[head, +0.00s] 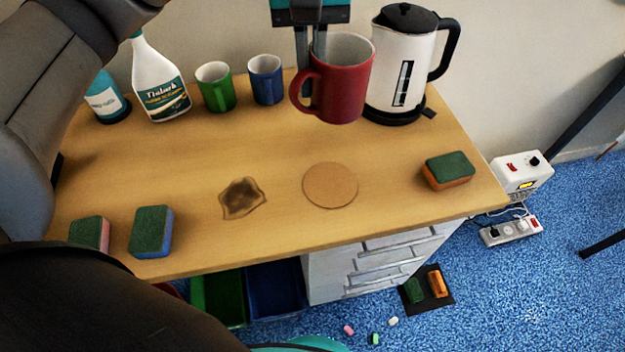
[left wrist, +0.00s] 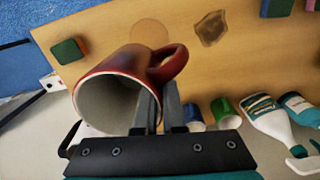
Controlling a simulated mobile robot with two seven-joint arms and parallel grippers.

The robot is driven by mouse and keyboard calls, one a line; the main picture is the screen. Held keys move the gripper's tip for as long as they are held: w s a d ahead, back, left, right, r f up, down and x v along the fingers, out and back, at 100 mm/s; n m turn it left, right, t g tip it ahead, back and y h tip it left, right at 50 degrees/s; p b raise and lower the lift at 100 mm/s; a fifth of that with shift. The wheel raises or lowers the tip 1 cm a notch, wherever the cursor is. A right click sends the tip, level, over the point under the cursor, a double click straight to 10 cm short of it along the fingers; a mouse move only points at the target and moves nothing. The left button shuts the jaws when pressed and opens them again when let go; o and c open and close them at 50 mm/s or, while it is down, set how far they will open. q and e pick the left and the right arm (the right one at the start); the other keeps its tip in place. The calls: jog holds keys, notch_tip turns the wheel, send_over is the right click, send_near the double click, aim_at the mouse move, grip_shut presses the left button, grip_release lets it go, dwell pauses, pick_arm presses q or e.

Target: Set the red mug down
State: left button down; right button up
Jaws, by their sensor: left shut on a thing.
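The red mug (head: 342,82) hangs upright in front of the kettle in the head view, seemingly above the table's back part. Its handle points left. My left gripper (head: 318,50) is shut on the mug's rim wall, with one finger inside. In the left wrist view the mug (left wrist: 125,85) shows its pale open mouth, and the fingers (left wrist: 158,108) pinch its rim beside the handle. A round cork coaster (head: 330,185) lies bare on the table (head: 285,235); it also shows in the left wrist view (left wrist: 150,32), partly hidden behind the mug. My right gripper is not in view.
A white kettle (head: 402,70) stands close right of the mug. Blue (head: 265,80) and green (head: 216,88) mugs and a spray bottle (head: 160,85) stand at the back left. A brown stain (head: 242,198) lies left of the coaster. Sponges (head: 448,170) lie near the table's ends.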

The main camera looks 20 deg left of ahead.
pick_arm(q)
notch_tip(320, 180, down, 20)
jog(key=shift+r+b, duration=0.15)
jog(key=shift+b, duration=0.4)
jog(key=shift+f, duration=0.2)
jog(key=c, duration=1)
grip_release()
jog(key=shift+r, duration=0.1)
jog(key=shift+r, duration=0.15)
notch_tip(320, 180, up, 12)
jog(key=shift+p, duration=0.4)
jog(key=shift+a, duration=0.1)
